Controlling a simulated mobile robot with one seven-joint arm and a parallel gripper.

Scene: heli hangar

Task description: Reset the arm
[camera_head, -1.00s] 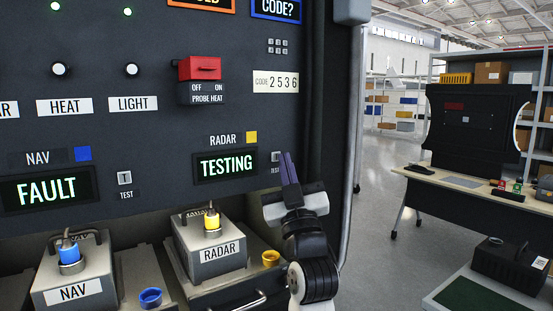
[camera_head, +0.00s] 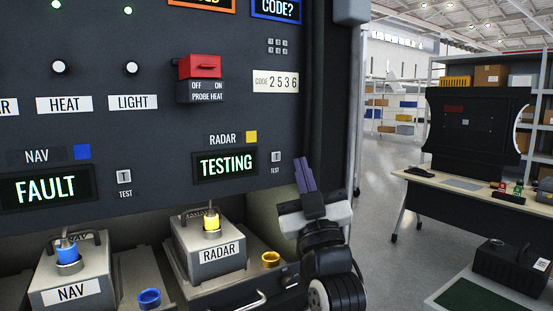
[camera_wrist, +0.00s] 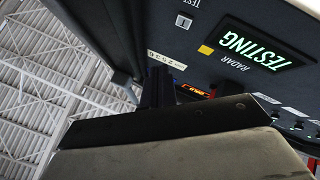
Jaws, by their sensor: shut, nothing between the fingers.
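My gripper (camera_head: 305,176) is at the lower middle of the head view, in front of the right edge of the dark panel (camera_head: 130,125). Its two purple-blue fingers are together, point upward and hold nothing. They are a little right of and below the radar test button (camera_head: 276,158), apart from it as far as I can see. In the wrist view the fingers (camera_wrist: 158,88) point toward the panel, whose radar display (camera_wrist: 238,45) reads TESTING. The nav display (camera_head: 47,188) reads FAULT.
Below the panel sit the NAV box (camera_head: 70,284) and the RADAR box (camera_head: 210,244), each with a plugged connector. A red switch cover (camera_head: 200,67) juts from the panel. At right are a desk (camera_head: 470,188) and a black case (camera_head: 512,262). Open floor (camera_head: 385,235) lies between.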

